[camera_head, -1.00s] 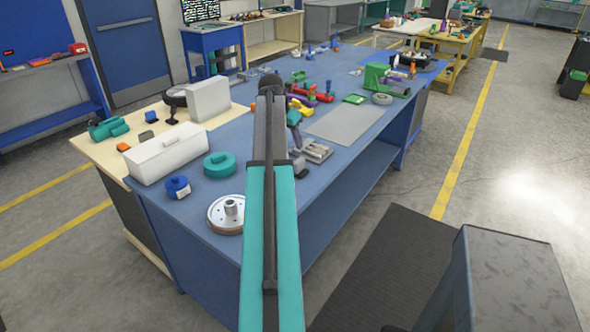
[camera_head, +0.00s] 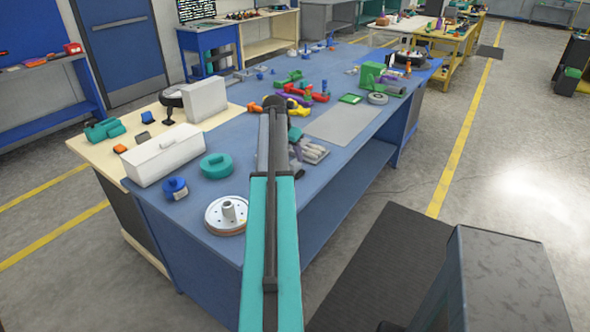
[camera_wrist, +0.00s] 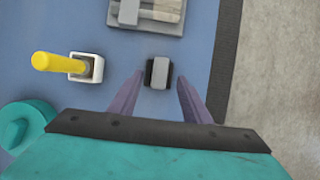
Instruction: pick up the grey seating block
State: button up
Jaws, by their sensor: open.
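The grey seating block (camera_wrist: 159,73) is a small block with a light grey middle and dark ends, lying on the blue bench top in the wrist view. My gripper (camera_wrist: 160,79) is open, with one purple finger to the left of the block and one to the right. Gaps show between the block and both fingers, so it is not held. How high the fingertips are above the bench is hard to tell.
A yellow-handled part in a white square holder (camera_wrist: 85,68) stands left of the block. A grey metal fixture (camera_wrist: 148,14) lies beyond it. A teal round part (camera_wrist: 25,125) is at lower left. The blue bench's edge (camera_wrist: 226,60) is close on the right.

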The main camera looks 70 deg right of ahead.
aim_at(295, 161)
jog(key=shift+s+d+f, duration=0.1)
jog(key=shift+d+f, duration=0.1)
jog(key=shift+f, duration=0.3)
jog(key=shift+f, duration=0.15)
jog(key=shift+p+x, duration=1.15)
jog(key=shift+x, duration=1.3)
grip_shut()
jog(key=shift+r+b, duration=0.7)
jog(key=shift+r, duration=0.6)
jog(key=w+a+r+b, duration=0.1)
jog(key=w+a+b, duration=0.1)
jog(key=w+a, duration=0.2)
jog(key=w+a+r+b, duration=0.1)
jog(key=w+a, duration=0.3)
jog(key=a, duration=0.6)
jog(key=shift+r+b, duration=0.2)
jog(key=shift+b, duration=0.4)
